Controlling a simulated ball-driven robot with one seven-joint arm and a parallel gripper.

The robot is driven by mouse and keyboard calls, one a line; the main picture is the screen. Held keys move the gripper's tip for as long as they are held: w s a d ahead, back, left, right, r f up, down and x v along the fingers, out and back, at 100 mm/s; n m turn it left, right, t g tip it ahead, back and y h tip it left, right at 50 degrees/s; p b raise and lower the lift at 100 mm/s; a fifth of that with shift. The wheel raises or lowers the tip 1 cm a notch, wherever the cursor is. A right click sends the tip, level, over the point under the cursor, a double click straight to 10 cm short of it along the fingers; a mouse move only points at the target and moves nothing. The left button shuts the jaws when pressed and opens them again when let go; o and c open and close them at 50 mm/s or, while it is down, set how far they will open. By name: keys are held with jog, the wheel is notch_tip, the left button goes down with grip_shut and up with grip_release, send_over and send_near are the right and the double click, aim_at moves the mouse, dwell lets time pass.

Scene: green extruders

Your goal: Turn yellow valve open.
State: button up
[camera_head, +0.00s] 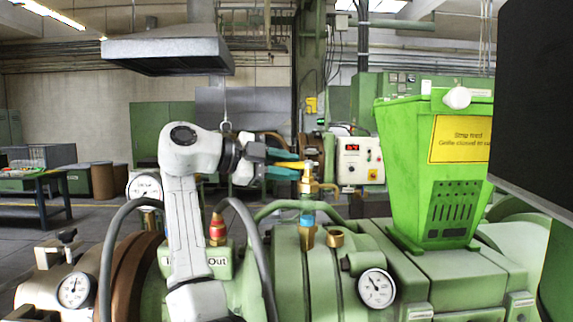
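The yellow valve handle (291,164) is a small lever in the middle of the view. It points left from the top of a brass valve (308,186) on an upright pipe with a blue band. My gripper (297,165) reaches in from the left at the handle's height. Its two teal fingers are apart, one above and one below the handle in the picture. The handle shows between them. I cannot tell whether either finger touches it, or how the depths compare.
A green hopper (432,165) stands at right, with a white control box (360,161) behind the valve. Pressure gauges (376,288) and dark hoses (262,250) surround the green machine body. A dark panel (540,100) fills the upper right.

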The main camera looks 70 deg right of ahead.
grip_shut()
dwell(0.3)
dwell(0.3)
